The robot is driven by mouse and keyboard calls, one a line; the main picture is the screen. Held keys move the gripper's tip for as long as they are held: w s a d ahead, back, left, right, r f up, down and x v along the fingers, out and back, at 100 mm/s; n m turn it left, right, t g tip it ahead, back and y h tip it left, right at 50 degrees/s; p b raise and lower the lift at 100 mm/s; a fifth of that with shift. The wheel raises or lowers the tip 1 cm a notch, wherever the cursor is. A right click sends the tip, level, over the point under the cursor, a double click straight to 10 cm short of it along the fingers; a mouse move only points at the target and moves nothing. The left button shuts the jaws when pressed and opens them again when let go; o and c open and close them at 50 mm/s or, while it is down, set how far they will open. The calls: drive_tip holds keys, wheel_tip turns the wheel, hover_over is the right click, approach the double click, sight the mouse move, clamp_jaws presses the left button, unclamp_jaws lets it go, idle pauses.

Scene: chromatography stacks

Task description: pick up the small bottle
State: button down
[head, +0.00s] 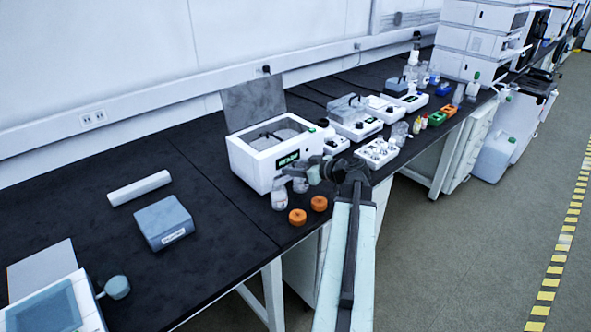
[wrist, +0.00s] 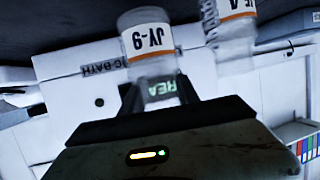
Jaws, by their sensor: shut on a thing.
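Two small clear bottles with white and orange labels stand close together in front of the white bath. In the wrist view, my gripper (wrist: 158,97) is shut on the narrow end of one bottle (wrist: 148,47), whose label reads JY-9. The other bottle (wrist: 236,28) is beside it on the right, outside the fingers and partly cut off by the frame. In the head view, my gripper (head: 305,176) is at the bench's front edge by the bottles; one shows clearly (head: 278,199). I cannot tell whether the held bottle is clear of the bench.
The white bath (head: 256,167) with its lid raised is just behind the bottles. Two orange caps (head: 297,217) lie near the front edge. A white tray of small items (head: 377,153) is to the right.

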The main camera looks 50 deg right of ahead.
wheel_tip(320, 180, up, 2)
drive_tip(key=shift+r+p, duration=0.15)
drive_tip(key=shift+p, duration=0.45)
drive_tip(key=s+d, duration=0.3)
drive_tip(key=s, duration=0.5)
drive_tip(key=s+d, duration=0.3)
drive_tip(key=s, duration=0.4)
wheel_tip(320, 180, up, 14)
drive_tip(key=p, duration=1.4)
drive_tip(key=shift+a+r, duration=0.15)
